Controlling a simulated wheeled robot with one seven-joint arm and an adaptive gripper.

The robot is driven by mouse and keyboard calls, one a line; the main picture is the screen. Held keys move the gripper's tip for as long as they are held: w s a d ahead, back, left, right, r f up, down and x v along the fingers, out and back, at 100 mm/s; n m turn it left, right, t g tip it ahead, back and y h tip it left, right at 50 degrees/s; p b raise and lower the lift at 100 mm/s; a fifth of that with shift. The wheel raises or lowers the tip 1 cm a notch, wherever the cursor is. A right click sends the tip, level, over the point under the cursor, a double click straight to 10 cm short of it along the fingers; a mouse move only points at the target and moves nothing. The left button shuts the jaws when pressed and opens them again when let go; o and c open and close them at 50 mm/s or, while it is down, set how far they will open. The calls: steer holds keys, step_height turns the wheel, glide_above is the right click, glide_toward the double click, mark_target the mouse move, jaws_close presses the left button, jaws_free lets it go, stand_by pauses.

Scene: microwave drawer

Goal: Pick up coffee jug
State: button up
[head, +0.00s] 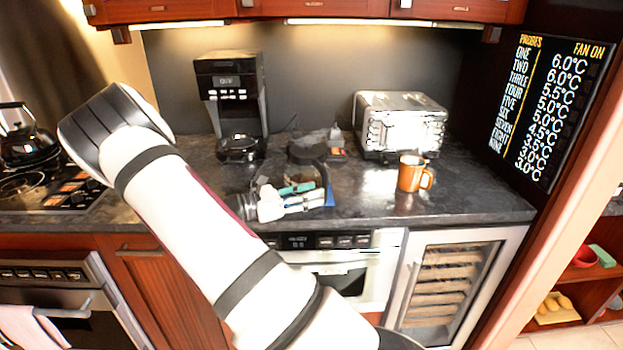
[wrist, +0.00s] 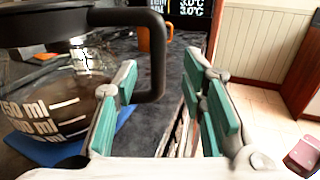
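The coffee jug (head: 307,153) stands on the counter between the coffee maker and the toaster, with its black lid and handle showing. In the head view its glass body is largely hidden by my gripper. In the wrist view the jug (wrist: 55,100) fills the left side, with dark liquid and white ml marks. My gripper (head: 300,197) is open at the jug's near side. In the wrist view my gripper (wrist: 163,75) has its green-padded fingers apart, and the black handle appears between them. I cannot tell whether either finger touches it.
A blue mat (head: 331,196) lies under or beside the jug. An orange mug (head: 410,174) stands to its right, before the steel toaster (head: 400,122). The coffee maker (head: 231,90) is behind left. A kettle (head: 26,140) sits on the stove. The right end of the counter is clear.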

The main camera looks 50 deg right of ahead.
mark_target(325, 187)
steer(key=x, duration=0.4)
steer(key=shift+d+r+p, duration=0.1)
steer(key=shift+d+p, duration=0.2)
steer(key=shift+p, duration=0.1)
jaws_close()
steer(key=shift+r, duration=0.1)
